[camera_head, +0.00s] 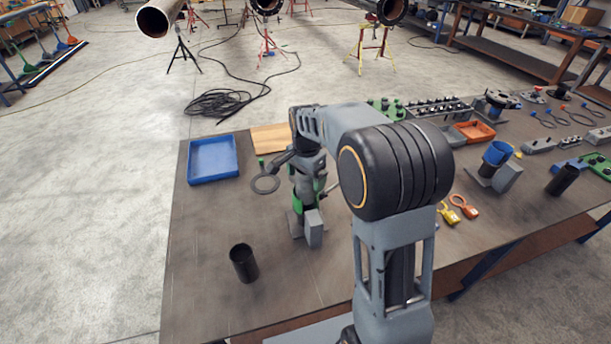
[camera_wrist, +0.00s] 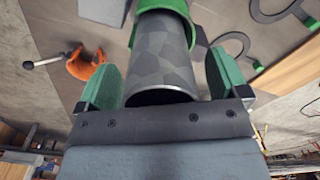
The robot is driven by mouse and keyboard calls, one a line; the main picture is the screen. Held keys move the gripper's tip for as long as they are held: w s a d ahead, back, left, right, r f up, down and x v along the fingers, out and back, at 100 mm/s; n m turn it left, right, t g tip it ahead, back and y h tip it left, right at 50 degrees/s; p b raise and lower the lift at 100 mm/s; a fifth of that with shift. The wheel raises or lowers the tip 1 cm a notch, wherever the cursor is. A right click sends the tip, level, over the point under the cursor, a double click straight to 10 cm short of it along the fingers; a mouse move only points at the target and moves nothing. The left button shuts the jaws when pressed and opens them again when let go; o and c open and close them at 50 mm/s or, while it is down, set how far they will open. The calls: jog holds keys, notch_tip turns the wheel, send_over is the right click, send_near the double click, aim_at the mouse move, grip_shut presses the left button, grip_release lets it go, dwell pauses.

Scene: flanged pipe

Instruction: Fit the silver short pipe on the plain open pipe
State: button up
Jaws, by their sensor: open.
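My gripper (camera_head: 308,190) is over the table left of its middle, pointing down, with its jaws open. In the wrist view my gripper (camera_wrist: 165,82) has its two green finger pads on either side of a grey mottled pipe (camera_wrist: 162,55), apparently the silver short pipe. Its open end faces my palm. Whether the pads touch it is unclear. A bright green collar (camera_wrist: 197,35) wraps the pipe farther from my palm. In the head view my arm and gripper largely hide this pipe. A plain dark open pipe (camera_head: 243,263) stands upright on the table, front left of my gripper.
A grey block (camera_head: 314,230) is close by my gripper. A blue tray (camera_head: 213,160), wooden board (camera_head: 270,138) and ring tool (camera_head: 265,183) lie behind left. A blue-collared piece (camera_head: 497,153) and another dark pipe (camera_head: 562,181) stand right. The table around the front-left pipe is clear.

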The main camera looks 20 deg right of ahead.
notch_tip(320, 180, up, 23)
jog(key=p, duration=0.8)
jog(key=shift+f, duration=0.1)
dwell(0.9)
